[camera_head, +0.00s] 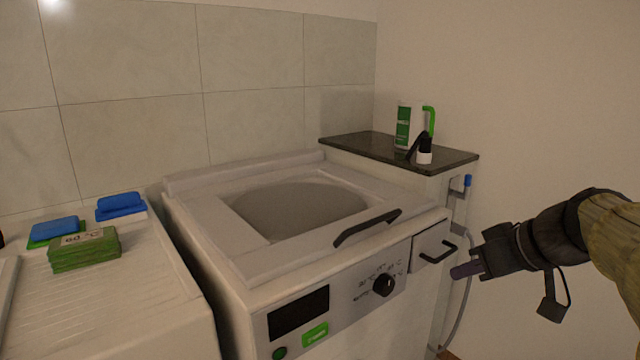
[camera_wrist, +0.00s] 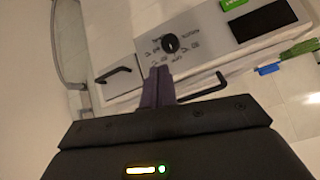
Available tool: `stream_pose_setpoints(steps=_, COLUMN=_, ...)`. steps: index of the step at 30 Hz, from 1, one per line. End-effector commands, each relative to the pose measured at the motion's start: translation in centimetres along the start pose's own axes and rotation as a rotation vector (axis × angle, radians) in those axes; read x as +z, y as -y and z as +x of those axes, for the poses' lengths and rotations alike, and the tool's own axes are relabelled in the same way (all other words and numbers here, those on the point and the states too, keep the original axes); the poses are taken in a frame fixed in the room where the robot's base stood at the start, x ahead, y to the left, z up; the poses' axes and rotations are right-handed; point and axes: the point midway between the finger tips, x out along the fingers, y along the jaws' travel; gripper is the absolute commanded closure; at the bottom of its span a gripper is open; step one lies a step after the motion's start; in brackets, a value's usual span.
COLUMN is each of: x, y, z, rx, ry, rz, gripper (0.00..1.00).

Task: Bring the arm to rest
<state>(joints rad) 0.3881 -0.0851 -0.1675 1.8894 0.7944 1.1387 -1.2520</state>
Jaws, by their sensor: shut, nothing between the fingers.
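My gripper (camera_head: 467,270) is at the right in the head view, in front of the right end of the washing machine (camera_head: 228,260). It points left, and its fingers are shut and empty. In the wrist view my gripper's fingertips (camera_wrist: 160,72) are together, and the machine's front panel (camera_wrist: 195,35) lies beyond them, seen turned over. In the head view the fingertips appear just right of the dark handle (camera_head: 438,253) of the small drawer. I cannot tell how far apart they are.
A dark shelf (camera_head: 450,158) holds a white and green bottle (camera_head: 403,127), a green item (camera_head: 429,120) and a small black and white item (camera_head: 424,157). A grey hose hangs below it. Blue and green sponges (camera_head: 84,250) lie on the left counter (camera_head: 150,320). The wall at the right is bare.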

Motion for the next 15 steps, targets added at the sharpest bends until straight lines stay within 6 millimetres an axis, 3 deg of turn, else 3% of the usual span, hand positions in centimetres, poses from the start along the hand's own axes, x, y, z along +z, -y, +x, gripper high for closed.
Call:
stream_pose_setpoints(steps=8, x=5.9, y=1.4, z=6.2, rx=0.065, ry=0.224, rz=0.199, gripper=1.00)
stream_pose_setpoints(steps=15, x=13.6, y=4.1, z=11.5, rx=0.224, ry=0.431, rz=0.329, gripper=1.00)
